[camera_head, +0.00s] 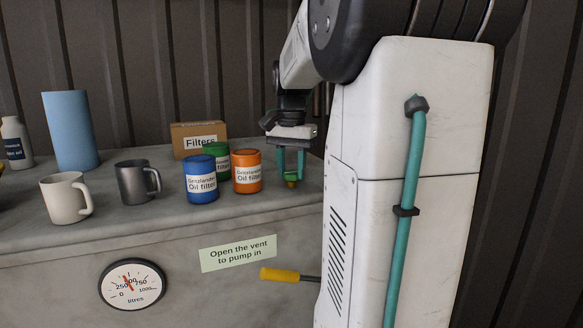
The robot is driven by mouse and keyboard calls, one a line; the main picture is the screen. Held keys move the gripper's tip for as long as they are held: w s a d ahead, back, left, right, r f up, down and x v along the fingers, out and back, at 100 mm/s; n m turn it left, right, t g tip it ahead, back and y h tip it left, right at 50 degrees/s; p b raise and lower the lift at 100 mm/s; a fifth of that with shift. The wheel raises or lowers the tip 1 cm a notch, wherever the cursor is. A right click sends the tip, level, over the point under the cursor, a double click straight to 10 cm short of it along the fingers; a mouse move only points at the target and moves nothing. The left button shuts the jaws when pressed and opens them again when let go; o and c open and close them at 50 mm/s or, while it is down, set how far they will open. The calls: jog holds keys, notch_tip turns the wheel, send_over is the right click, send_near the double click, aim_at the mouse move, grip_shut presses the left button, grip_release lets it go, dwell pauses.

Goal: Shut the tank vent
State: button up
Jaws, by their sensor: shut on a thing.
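The tank (190,240) is a grey box with a worn flat top. My gripper (291,172) points down over the right end of that top, with its teal fingers shut on a small green and brass fitting, which looks like the tank vent (291,184). The fingers hide most of the fitting, and I cannot tell from this view whether the vent is open or shut. A green label (238,253) on the tank's front reads "Open the vent to pump in".
Blue (201,180), green (216,152) and orange (247,172) oil filters stand left of my gripper, before a Filters box (197,136). Mugs, a blue roll (70,130) and a bottle stand further left. A yellow-handled lever (280,274) and a litres gauge (132,284) are on the tank's front.

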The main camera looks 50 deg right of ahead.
aim_at(291, 172)
jog(key=o, duration=1)
notch_tip(291, 172, up, 8)
jog(key=shift+f, duration=0.1)
